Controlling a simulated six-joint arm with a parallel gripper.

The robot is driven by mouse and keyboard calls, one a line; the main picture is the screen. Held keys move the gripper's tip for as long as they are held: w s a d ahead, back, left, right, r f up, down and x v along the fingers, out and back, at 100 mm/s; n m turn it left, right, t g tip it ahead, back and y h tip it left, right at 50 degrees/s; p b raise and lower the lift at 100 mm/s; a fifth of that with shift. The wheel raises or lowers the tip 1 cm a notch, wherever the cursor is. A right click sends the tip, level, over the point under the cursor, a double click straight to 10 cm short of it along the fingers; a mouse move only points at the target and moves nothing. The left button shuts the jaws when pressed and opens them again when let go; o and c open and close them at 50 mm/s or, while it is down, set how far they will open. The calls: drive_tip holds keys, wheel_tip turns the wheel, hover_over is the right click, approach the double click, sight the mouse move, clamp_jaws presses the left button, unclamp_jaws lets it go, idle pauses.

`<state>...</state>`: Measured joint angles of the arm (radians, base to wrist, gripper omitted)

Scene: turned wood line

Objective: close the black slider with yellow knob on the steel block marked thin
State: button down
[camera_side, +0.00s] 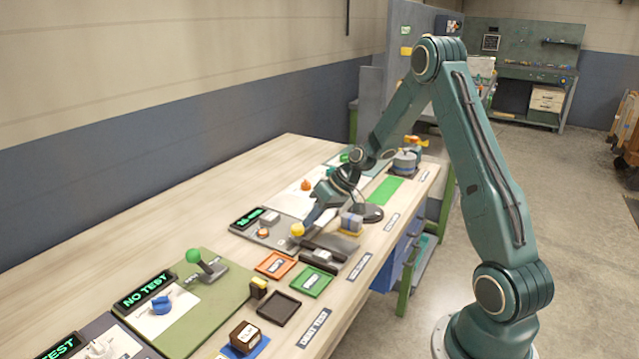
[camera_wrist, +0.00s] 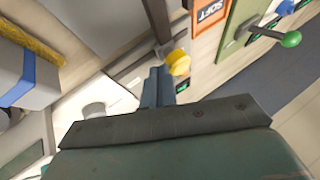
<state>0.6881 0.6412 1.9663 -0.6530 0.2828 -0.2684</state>
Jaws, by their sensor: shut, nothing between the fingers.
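The yellow knob (camera_side: 297,230) stands at the left end of the dark slider assembly in the side view. It also shows in the wrist view (camera_wrist: 178,63), just past my fingertips. The long dark slider body (camera_side: 330,244) lies beside it, with a grey block (camera_side: 320,258) carrying a small label in front. I cannot read the label or tell how far the slider is out. My gripper (camera_side: 306,226) is low at the knob, its fingers (camera_wrist: 158,82) shut with nothing between them. They are beside the knob; whether they touch it I cannot tell.
Orange (camera_side: 275,265) and green (camera_side: 311,281) trays and a black tray (camera_side: 280,306) lie in front. A grey block with a blue band (camera_wrist: 30,82) and a yellow brush-like strip (camera_wrist: 35,42) are close by. A green-knobbed lever (camera_side: 207,265) stands on the left board.

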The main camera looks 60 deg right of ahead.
drive_tip(key=shift+d, duration=0.1)
drive_tip(key=shift+s+d, duration=0.1)
drive_tip(key=shift+d, duration=0.25)
drive_tip(key=d, duration=0.3)
drive_tip(key=shift+s, duration=0.4)
drive_tip(key=v, duration=1)
